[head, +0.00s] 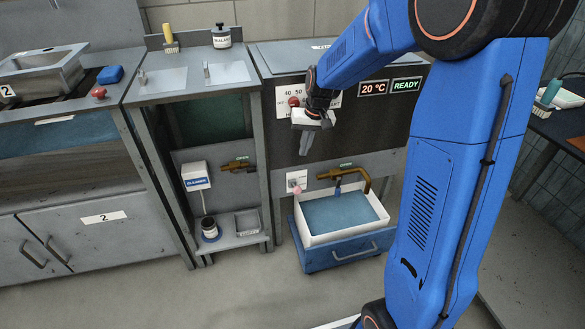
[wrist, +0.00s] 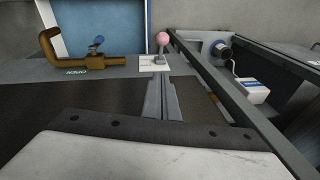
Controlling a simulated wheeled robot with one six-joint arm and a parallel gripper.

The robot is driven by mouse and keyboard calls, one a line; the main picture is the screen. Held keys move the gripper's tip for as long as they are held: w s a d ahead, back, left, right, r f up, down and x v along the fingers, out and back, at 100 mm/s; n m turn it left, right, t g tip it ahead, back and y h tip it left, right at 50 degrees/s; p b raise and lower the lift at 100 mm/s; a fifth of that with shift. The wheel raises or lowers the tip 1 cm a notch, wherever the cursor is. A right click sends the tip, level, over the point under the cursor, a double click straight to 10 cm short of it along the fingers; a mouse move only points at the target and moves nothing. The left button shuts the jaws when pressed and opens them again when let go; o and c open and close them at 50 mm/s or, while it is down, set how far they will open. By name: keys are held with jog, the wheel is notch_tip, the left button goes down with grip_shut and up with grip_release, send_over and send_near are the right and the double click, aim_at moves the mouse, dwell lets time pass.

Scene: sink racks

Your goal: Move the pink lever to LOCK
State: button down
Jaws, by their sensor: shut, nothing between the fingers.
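The pink lever (head: 297,190) has a round pink knob. It sits on a small white plate (head: 297,178) on the grey panel below the dark machine front. In the wrist view the pink knob (wrist: 162,39) stands on a short grey stem over the plate (wrist: 150,66). The plate's lettering is too small to read, so I cannot tell which position the lever is at. My gripper (head: 304,150) is shut and empty, above the lever in the head view and apart from it. In the wrist view its closed fingers (wrist: 163,92) point toward the plate.
A red knob (head: 294,101) and READY display (head: 407,86) are above. A cleaner box (head: 196,176) is left, beyond a grey post.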

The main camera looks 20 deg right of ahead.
send_over(295, 189)
jog(key=w+d, duration=0.3)
jog(key=w, duration=0.1)
jog(key=s+d+x, duration=0.1)
jog(key=x, duration=0.8)
jog(key=shift+s+a+f, duration=0.2)
jog(key=shift+s+f, duration=0.55)
jog(key=shift+f, duration=0.2)
jog(key=shift+s+a+f, duration=0.25)
jog(key=shift+s+f, duration=0.45)
jog(key=shift+f, duration=0.25)
jog(key=shift+f, duration=0.1)
